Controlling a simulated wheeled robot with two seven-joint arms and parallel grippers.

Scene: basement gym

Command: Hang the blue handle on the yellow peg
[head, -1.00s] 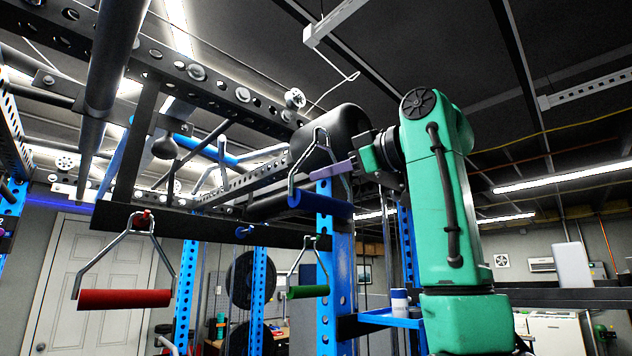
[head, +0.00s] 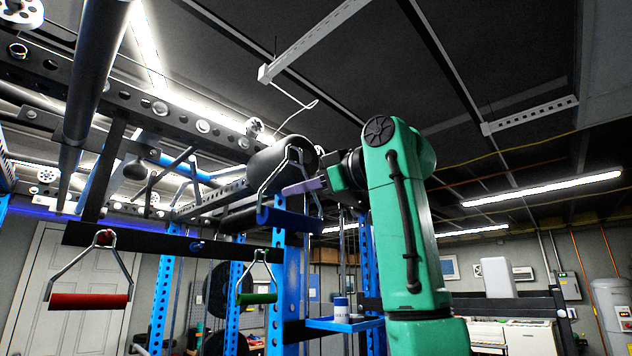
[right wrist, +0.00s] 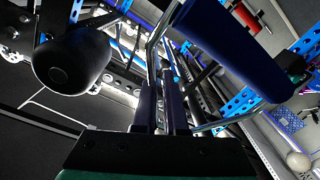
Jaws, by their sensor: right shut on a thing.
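The blue handle (head: 290,221) hangs tilted from its metal stirrup frame, held in the air right of the peg bar. My right gripper (head: 300,187) is shut on the frame, with the blue grip below its fingers. In the right wrist view the blue handle (right wrist: 235,45) lies beyond the fingers (right wrist: 160,100), at the upper right. The black peg bar (head: 150,240) carries a red peg (head: 104,236) with a red handle (head: 90,300) on it, and a bare blue peg (head: 196,246). A green handle (head: 257,298) hangs near its right end. I cannot make out a yellow peg. My left gripper is out of view.
A black padded roller (head: 280,158) is just above and behind the held handle; it is large in the wrist view (right wrist: 72,58).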

